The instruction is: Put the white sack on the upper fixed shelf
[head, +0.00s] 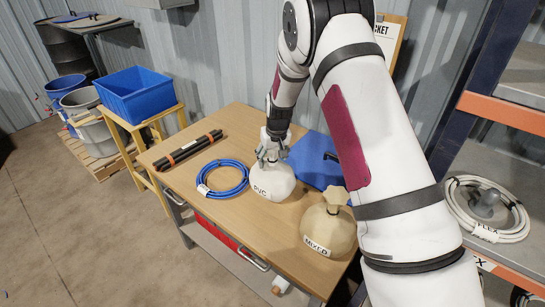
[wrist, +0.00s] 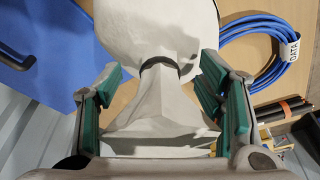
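The white sack (head: 272,182), marked PVC, stands upright on the wooden table (head: 235,130). In the wrist view, its round body (wrist: 165,25), dark-tied neck and flared top (wrist: 160,110) lie between the fingers. My gripper (head: 272,148) is right above the sack, pointing down. Its green-padded fingers (wrist: 162,88) are apart, one on each side of the neck and top, with gaps visible. The shelf rack stands at the right of the head view. Its upper shelf (head: 525,75) has an orange front beam and looks bare where visible.
A tan sack (head: 328,228) marked MIXED stands close by to the right. A blue cable coil (head: 222,178), black rods (head: 188,148) and a blue sheet-like item (head: 318,160) lie around. A white coil (head: 487,212) is on the lower shelf. A blue bin (head: 135,93) stands left.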

